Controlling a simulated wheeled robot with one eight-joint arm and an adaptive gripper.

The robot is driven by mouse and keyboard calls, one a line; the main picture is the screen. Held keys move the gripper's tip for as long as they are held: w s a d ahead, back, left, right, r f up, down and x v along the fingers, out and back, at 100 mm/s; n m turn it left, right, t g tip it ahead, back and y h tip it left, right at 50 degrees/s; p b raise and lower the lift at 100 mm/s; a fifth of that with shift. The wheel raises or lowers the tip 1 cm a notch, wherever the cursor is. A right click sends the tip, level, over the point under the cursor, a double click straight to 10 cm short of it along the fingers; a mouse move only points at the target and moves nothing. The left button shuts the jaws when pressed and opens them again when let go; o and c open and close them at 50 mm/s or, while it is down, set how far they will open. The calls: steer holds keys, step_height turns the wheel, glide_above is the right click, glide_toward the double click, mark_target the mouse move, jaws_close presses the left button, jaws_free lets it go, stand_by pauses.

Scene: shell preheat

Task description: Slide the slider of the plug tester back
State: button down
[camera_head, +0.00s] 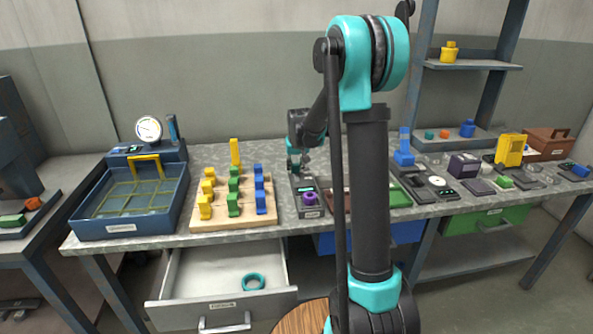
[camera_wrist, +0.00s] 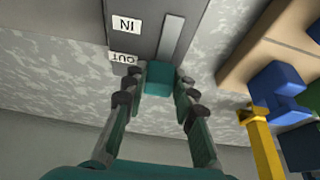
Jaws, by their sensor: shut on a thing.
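The plug tester (camera_head: 309,210) is a dark grey box on the table, with a purple round part on its near end. In the wrist view its grey top (camera_wrist: 145,40) carries an IN label and an OUT label, and a pale slot runs along it. The teal slider (camera_wrist: 159,78) sits at the slot's end, beside the OUT label. My gripper (camera_wrist: 158,90) is shut on the slider, one finger on each side. In the head view my gripper (camera_head: 297,173) is at the far end of the tester, and the slider cannot be made out there.
A wooden board (camera_head: 235,222) with yellow, green and blue pieces stands close left of the tester. A blue tray (camera_head: 125,228) is farther left. A green-topped item (camera_head: 399,197) lies to the right, partly behind my arm. An open drawer (camera_head: 222,312) juts out below the table.

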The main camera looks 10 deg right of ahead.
steer(key=shift+w+r, duration=0.1)
steer(key=shift+w, duration=0.1)
steer(key=c, duration=1.2)
jaws_free()
steer(key=v, duration=1.2)
steer(key=shift+s, duration=0.2)
steer(key=s+f, duration=0.2)
steer(key=s, duration=0.3)
steer(key=s+d+f, duration=0.1)
steer(key=s+f, duration=0.1)
steer(key=s, duration=0.4)
steer(key=s+d+f, duration=0.1)
steer(key=s+f, duration=0.2)
steer(key=s, duration=0.3)
steer(key=shift+d, duration=0.25)
steer(key=s+f, duration=0.4)
steer(key=s, duration=0.4)
steer(key=s+d+f, duration=0.1)
steer(key=s+f, duration=0.3)
steer(key=s, duration=0.4)
steer(key=shift+s+f, duration=0.15)
steer(key=shift+f, duration=0.2)
